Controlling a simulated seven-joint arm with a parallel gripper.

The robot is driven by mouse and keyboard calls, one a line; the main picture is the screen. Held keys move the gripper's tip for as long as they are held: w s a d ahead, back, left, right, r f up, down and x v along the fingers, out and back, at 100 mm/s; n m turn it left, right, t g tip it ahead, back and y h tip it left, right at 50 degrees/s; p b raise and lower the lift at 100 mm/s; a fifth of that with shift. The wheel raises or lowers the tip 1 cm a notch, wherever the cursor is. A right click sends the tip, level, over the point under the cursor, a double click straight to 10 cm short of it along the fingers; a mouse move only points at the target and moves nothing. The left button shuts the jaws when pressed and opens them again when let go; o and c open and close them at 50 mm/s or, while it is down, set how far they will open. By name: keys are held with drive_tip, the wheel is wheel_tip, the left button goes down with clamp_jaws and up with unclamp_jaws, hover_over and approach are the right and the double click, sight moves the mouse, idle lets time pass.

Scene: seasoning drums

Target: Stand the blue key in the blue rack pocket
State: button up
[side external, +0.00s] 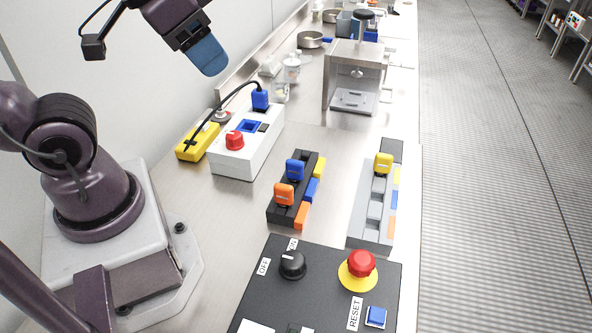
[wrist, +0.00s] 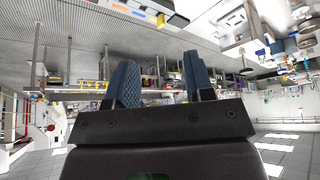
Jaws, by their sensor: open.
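The blue key (side external: 295,168) stands upright in the black rack (side external: 274,214), behind an orange key (side external: 284,193). The black rack has yellow, blue and orange tabs along its right side. To its right, the grey rack (side external: 357,240) also has yellow, blue and orange marks. A yellow key (side external: 383,161) stands at its far end, and its middle, beside the blue mark (side external: 394,200), holds no key. My gripper (side external: 211,68) is high up, to the left of both racks and well away from them. In the wrist view its blue fingers (wrist: 160,62) are apart with nothing between them.
A black control panel (side external: 318,288) is in front. A metal press (side external: 354,75) stands behind. Air around my gripper is clear.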

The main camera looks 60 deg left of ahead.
drive_tip(key=o, duration=0.5)
drive_tip(key=shift+c, duration=0.2)
